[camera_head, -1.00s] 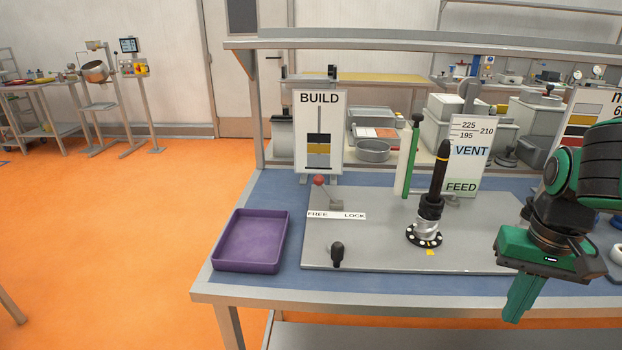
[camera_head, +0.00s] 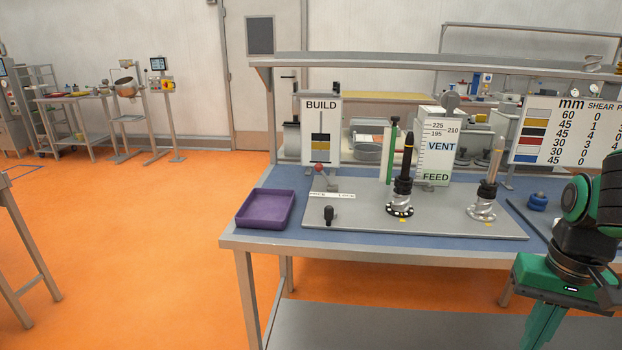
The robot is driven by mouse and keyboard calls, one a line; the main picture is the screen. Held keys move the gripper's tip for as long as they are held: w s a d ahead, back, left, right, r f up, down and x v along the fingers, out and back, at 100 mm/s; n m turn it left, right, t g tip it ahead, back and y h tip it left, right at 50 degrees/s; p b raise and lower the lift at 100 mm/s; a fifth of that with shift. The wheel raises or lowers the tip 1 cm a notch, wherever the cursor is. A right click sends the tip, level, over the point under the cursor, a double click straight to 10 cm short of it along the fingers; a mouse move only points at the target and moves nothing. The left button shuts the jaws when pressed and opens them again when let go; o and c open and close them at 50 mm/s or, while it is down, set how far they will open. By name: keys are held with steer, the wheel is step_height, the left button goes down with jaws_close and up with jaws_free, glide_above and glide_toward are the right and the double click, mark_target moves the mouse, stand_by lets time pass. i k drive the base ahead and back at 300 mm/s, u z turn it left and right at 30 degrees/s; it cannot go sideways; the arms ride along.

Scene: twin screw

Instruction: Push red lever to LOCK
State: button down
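The red lever (camera_head: 319,167) has a round red knob on a short arm at the back left of the grey base plate (camera_head: 360,228). Its knob leans to the left, over the FREE side of the white FREE/LOCK label (camera_head: 332,195); the label's words are hard to read now. My gripper (camera_head: 543,335) hangs at the lower right, in front of the bench and well away from the lever. It points down, and its fingertips run to the frame's bottom edge, so I cannot tell whether it is open or shut.
A purple tray (camera_head: 265,222) stands left of the plate. A black knob (camera_head: 328,214) stands in front of the label. Two upright screw posts (camera_head: 400,190) (camera_head: 487,185) stand to the right. The BUILD sign (camera_head: 321,130) is behind the lever.

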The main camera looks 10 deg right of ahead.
mark_target(319, 166)
steer(key=k, duration=0.5)
steer(key=u, duration=0.5)
steer(key=i, duration=2)
steer(key=z, duration=0.6)
